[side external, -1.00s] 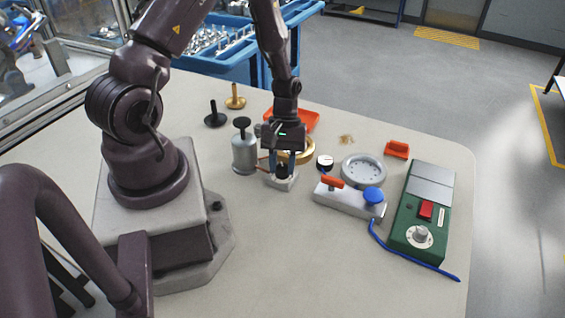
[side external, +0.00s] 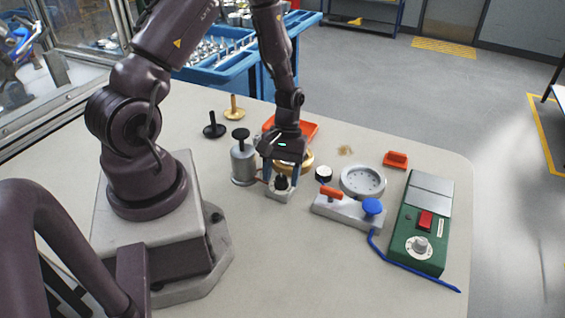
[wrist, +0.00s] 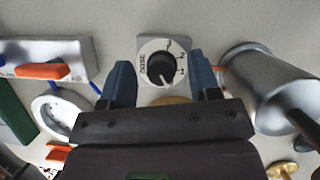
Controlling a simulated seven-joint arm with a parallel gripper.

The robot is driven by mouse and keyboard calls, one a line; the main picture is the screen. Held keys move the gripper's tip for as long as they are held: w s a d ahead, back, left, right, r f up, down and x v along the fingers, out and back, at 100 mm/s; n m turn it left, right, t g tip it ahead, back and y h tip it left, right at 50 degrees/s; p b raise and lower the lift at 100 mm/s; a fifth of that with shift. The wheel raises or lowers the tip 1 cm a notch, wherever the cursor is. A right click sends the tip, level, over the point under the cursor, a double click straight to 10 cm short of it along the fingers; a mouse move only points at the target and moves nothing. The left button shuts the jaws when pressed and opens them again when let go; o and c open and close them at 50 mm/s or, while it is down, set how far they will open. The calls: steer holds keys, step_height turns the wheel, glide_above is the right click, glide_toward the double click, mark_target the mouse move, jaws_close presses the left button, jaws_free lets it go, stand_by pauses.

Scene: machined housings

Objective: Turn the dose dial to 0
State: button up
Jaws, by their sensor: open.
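The dose dial is a black round knob (wrist: 161,67) on a white disc marked "DOSE", set on a small grey block (side external: 281,197). A light pointer line on the knob points to the lower right in the wrist view. In the wrist view, the fingers of my gripper (wrist: 161,80) stand left and right of the dial with gaps. I cannot tell how far the fingertips are above the block.
A grey cylinder with a black knob (side external: 243,165) stands close on the left. The table front is clear.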

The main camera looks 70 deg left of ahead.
steer(key=v, duration=1.3)
steer(key=shift+s+f, duration=0.1)
